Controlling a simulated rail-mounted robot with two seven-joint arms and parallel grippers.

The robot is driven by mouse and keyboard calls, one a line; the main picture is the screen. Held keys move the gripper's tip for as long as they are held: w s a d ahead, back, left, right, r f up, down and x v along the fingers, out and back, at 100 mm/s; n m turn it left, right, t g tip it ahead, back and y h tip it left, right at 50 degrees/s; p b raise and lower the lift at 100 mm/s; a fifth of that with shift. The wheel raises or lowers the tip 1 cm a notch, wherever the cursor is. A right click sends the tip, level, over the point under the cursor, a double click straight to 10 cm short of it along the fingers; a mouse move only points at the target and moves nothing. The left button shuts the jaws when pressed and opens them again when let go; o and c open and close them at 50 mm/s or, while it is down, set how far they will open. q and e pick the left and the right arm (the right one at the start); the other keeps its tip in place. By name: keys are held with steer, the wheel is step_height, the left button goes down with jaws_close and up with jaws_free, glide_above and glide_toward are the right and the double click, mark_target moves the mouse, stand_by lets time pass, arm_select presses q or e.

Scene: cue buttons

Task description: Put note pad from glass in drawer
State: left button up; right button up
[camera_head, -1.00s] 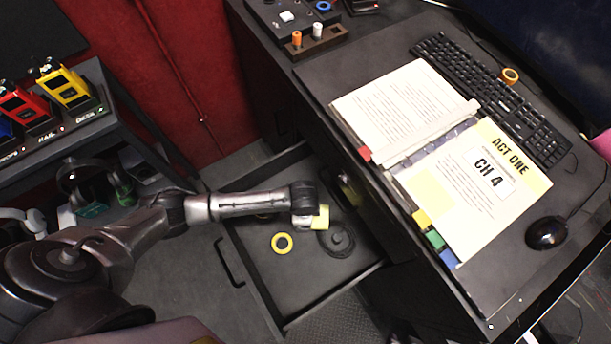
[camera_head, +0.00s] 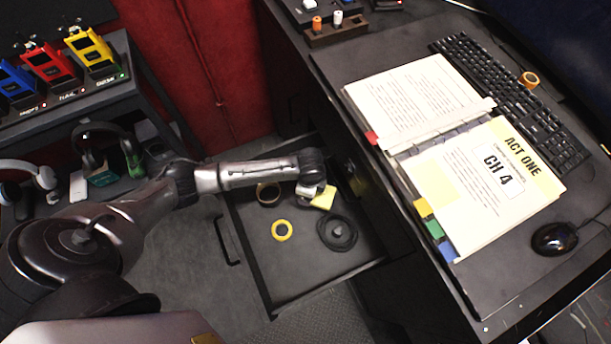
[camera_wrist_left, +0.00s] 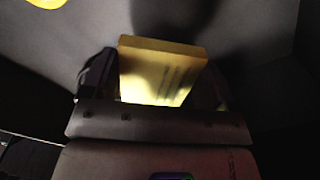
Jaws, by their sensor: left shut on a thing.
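The note pad (camera_head: 325,198) is a small yellow block at the end of my left arm, over the open drawer (camera_head: 290,277). My left gripper (camera_head: 312,192) is shut on it. In the left wrist view the note pad (camera_wrist_left: 160,72) sits between the two fingers of my left gripper (camera_wrist_left: 155,85), with faint lines on its face. The drawer's dark floor shows beyond it. I cannot tell whether the pad touches the drawer floor. No glass is clearly visible. My right gripper is not in view.
In the drawer lie a yellow tape roll (camera_head: 282,230), a brown tape roll (camera_head: 268,194) and a black coil (camera_head: 337,233). The desk at right holds an open binder (camera_head: 480,180), a keyboard (camera_head: 510,100) and a mouse (camera_head: 554,238). A shelf with radios (camera_head: 92,50) and headphones stands at left.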

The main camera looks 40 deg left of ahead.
arm_select(q)
steer(key=w+a+b, duration=0.1)
steer(key=a, duration=0.1)
steer(key=w+a+b, duration=0.1)
steer(key=w+a, duration=0.1)
steer(key=w+a+f+b, duration=0.1)
steer(key=w+a, duration=0.1)
steer(key=shift+w+a, duration=0.15)
steer(key=shift+a, duration=0.1)
steer(key=shift+f, duration=0.4)
steer(key=shift+d+f, duration=0.2)
steer(key=shift+f, duration=0.15)
steer(key=shift+f+b, duration=0.2)
steer(key=shift+b, duration=0.15)
step_height(320, 180, down, 4)
steer(key=shift+a+f+b, duration=0.1)
steer(key=shift+b, duration=1.1)
